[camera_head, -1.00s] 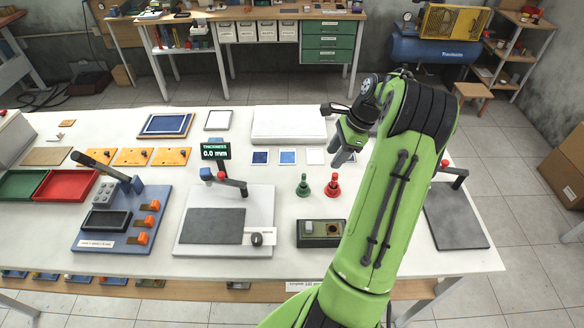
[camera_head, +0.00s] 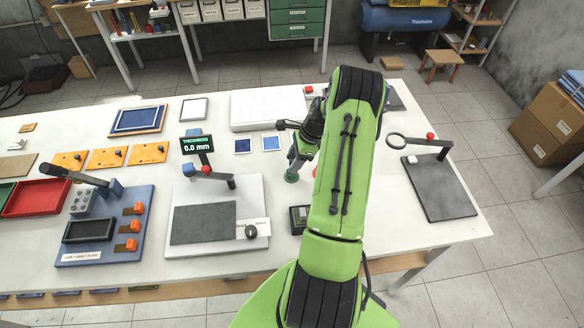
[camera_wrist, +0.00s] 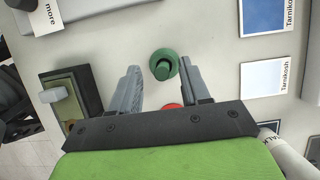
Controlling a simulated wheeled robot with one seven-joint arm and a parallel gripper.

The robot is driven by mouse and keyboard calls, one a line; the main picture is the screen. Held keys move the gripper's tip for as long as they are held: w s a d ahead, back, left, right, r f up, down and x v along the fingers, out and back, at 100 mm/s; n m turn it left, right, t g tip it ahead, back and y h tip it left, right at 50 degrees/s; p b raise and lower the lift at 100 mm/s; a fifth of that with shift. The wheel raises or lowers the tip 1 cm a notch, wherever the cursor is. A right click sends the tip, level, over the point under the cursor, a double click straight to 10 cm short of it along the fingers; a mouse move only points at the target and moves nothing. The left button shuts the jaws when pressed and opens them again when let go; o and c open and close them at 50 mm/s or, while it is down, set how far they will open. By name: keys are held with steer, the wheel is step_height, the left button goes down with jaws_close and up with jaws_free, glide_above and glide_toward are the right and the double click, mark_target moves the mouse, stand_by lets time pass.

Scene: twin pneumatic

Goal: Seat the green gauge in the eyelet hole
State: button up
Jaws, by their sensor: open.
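The green gauge (camera_head: 291,177) stands on the white table, partly covered by my gripper in the head view. In the wrist view the green gauge (camera_wrist: 163,64) shows its round knob and wider base between the two fingertips, touching neither visibly. My gripper (camera_wrist: 160,72) is open, pointing down above the gauge; in the head view my gripper (camera_head: 294,162) is partly behind my arm. A dark ring (camera_head: 397,141), which looks like the eyelet, sits at the end of an arm with a red knob, over a dark grey plate (camera_head: 440,188) at right.
A red gauge (camera_wrist: 173,106) is close beside the green one, mostly hidden by my gripper. A dark box (camera_wrist: 72,100) stands at left in the wrist view. A thickness display (camera_head: 197,144) and its platform (camera_head: 260,190) are to the left. White table lies bare around the plate.

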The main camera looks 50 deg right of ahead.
steer(key=shift+w+a+f, duration=0.2)
steer(key=shift+w+f, duration=0.3)
steer(key=shift+f, duration=0.35)
steer(key=shift+s+r, duration=0.1)
steer(key=shift+s, duration=0.05)
steer(key=shift+c, duration=1.2)
jaws_close()
